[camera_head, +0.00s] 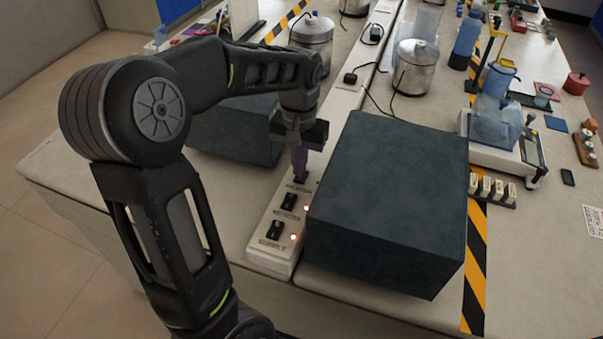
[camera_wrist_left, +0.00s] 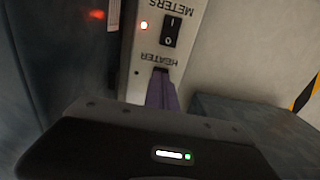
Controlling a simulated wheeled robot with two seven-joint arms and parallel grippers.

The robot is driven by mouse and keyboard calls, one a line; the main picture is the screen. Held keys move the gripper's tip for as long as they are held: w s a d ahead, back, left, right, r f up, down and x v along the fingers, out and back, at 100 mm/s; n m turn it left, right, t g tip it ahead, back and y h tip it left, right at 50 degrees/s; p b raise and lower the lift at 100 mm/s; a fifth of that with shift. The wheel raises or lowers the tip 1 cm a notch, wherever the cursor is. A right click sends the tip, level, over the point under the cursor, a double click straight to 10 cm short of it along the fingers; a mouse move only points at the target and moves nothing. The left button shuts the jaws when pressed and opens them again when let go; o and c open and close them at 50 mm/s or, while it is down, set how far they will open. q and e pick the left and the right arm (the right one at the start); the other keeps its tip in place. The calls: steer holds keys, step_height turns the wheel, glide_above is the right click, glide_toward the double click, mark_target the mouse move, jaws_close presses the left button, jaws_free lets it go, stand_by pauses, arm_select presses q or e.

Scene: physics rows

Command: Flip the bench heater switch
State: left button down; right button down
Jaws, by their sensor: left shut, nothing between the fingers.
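The switch panel (camera_head: 270,258) is a long pale strip on the bench with black rocker switches. The switch by the HEATER label (camera_wrist_left: 158,60) is hidden under my left gripper (camera_head: 299,176), whose purple fingers are shut and empty. The fingertips are at or just over that switch; I cannot tell whether they touch it. In the left wrist view the fingers (camera_wrist_left: 161,82) end beside the HEATER label. The METERS switch (camera_head: 289,201) and another switch (camera_head: 275,230) nearer the panel's front end each have a lit red lamp beside them. My right gripper is not in view.
A large dark box (camera_head: 388,195) stands close along the panel's right side. Another dark box (camera_head: 236,132) stands to its left. Metal canisters (camera_head: 415,66) with cords stand farther back. A scale (camera_head: 508,140) stands at the right.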

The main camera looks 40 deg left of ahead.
arm_select(q)
steer(key=shift+f+b, duration=0.7)
steer(key=shift+f, duration=0.25)
stand_by(0.5)
steer(key=shift+r, duration=0.1)
step_height(320, 180, up, 7)
steer(key=p, duration=0.6)
stand_by(0.7)
